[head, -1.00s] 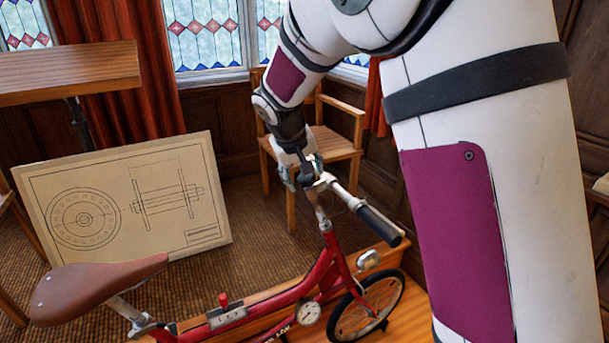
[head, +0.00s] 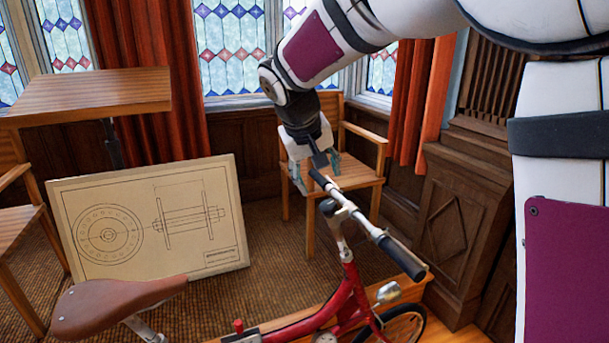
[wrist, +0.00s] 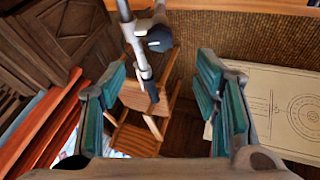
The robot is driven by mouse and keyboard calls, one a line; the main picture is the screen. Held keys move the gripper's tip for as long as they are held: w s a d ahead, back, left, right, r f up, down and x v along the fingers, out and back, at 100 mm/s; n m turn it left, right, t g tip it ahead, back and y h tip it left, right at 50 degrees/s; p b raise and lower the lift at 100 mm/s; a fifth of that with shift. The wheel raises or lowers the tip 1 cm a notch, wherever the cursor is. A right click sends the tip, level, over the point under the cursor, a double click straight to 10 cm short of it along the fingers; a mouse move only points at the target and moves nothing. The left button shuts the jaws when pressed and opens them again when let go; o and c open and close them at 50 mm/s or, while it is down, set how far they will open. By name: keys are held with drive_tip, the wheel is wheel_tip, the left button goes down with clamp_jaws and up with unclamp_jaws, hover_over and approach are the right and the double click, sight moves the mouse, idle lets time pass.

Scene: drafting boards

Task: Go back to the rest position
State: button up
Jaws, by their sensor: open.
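My gripper (head: 312,174) is at the end of my arm, above the far end of the red bicycle's handlebar in the head view. In the wrist view my gripper (wrist: 160,103) has its two teal-padded fingers spread wide with nothing held between them. The handlebar (wrist: 139,48) shows between and beyond the fingers there. The red bicycle (head: 347,296) stands in front, with its brown saddle (head: 115,305) at the lower left. Whether a finger touches the handlebar is not clear.
A drafting board (head: 150,222) with a wheel drawing leans on the carpet at left. A wooden chair (head: 350,172) stands behind my gripper. A wooden desk top (head: 90,97) is at upper left. Red curtains (head: 412,105) and panelling (head: 465,215) close off the back and right.

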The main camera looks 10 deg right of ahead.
drive_tip(key=s+d+r+y, duration=0.1)
drive_tip(key=s+d, duration=0.1)
drive_tip(key=s, duration=0.5)
drive_tip(key=s+d+r+y, duration=0.1)
drive_tip(key=s+d+r, duration=0.15)
drive_tip(key=s, duration=0.45)
drive_tip(key=s+f+b, duration=0.1)
drive_tip(key=s+f, duration=0.1)
drive_tip(key=s, duration=0.5)
drive_tip(key=s+f+m+y, duration=0.1)
drive_tip(key=s+f, duration=0.2)
drive_tip(key=s, duration=0.5)
drive_tip(key=shift+a+f+t+y+b, duration=0.15)
drive_tip(key=shift+t+y+b, duration=0.15)
drive_tip(key=shift+t+b, duration=0.1)
